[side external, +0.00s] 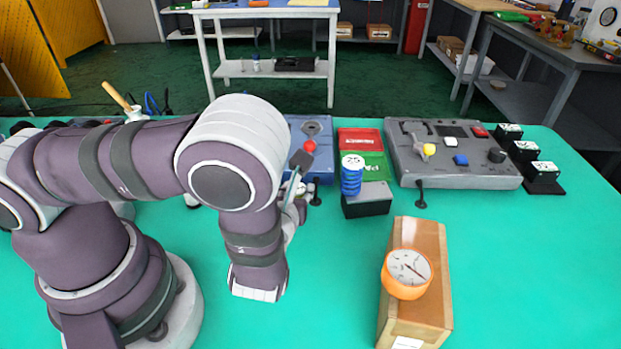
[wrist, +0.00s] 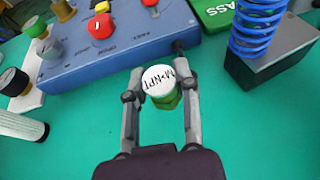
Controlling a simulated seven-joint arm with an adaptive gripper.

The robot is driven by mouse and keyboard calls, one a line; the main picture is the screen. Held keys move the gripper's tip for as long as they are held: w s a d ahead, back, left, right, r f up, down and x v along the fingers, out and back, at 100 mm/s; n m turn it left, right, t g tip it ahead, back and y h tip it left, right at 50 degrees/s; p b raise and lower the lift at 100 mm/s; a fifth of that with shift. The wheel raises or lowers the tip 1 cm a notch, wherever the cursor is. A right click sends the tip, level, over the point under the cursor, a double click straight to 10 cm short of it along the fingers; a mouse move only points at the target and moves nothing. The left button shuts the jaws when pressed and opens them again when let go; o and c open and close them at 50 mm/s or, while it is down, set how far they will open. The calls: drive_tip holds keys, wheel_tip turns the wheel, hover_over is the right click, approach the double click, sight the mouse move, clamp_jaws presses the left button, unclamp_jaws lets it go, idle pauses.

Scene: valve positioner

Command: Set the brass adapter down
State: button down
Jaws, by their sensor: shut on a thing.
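In the wrist view my gripper (wrist: 160,88) is shut on the adapter (wrist: 159,82), with one finger on each side of it. The adapter shows a round white top lettered M-NPT, with a green and brass-coloured body just below. It is over the teal table, near the front edge of a blue box. I cannot tell whether its underside touches the table.
The blue box (wrist: 110,50) with a red knob is close ahead. A blue spring on a dark block (wrist: 270,60) and a green PASS tray (wrist: 214,12) are to the right. A cardboard box with an orange gauge (side external: 407,273) stands front right. Table (side external: 330,270) between is clear.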

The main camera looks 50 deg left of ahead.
wheel_tip(320, 180, up, 8)
drive_tip(key=shift+f, duration=0.2)
drive_tip(key=a+n+g+y, duration=0.1)
drive_tip(key=a, duration=0.4)
drive_tip(key=w+a+n+g+y, duration=0.1)
drive_tip(key=a, duration=0.4)
drive_tip(key=a+n+g+y, duration=0.1)
drive_tip(key=a+n, duration=0.1)
drive_tip(key=a, duration=0.3)
drive_tip(key=shift+w+a+f+g, duration=0.2)
drive_tip(key=shift+w+a+g, duration=0.1)
drive_tip(key=shift+g, duration=0.1)
drive_tip(key=s+a+r+n+g+y, duration=0.1)
drive_tip(key=s+a+n+g, duration=0.15)
drive_tip(key=a, duration=0.55)
drive_tip(key=s+a+r+n+g+y, duration=0.1)
drive_tip(key=s+a, duration=0.2)
drive_tip(key=a, duration=0.4)
drive_tip(key=f, duration=0.9)
drive_tip(key=shift+s+a+f, duration=0.15)
drive_tip(key=shift+a+f, duration=0.1)
drive_tip(key=shift+a, duration=0.05)
drive_tip(key=shift+f, duration=0.25)
drive_tip(key=c, duration=0.8)
unclamp_jaws()
drive_tip(key=shift+f, duration=0.1)
drive_tip(key=shift+c, duration=0.2)
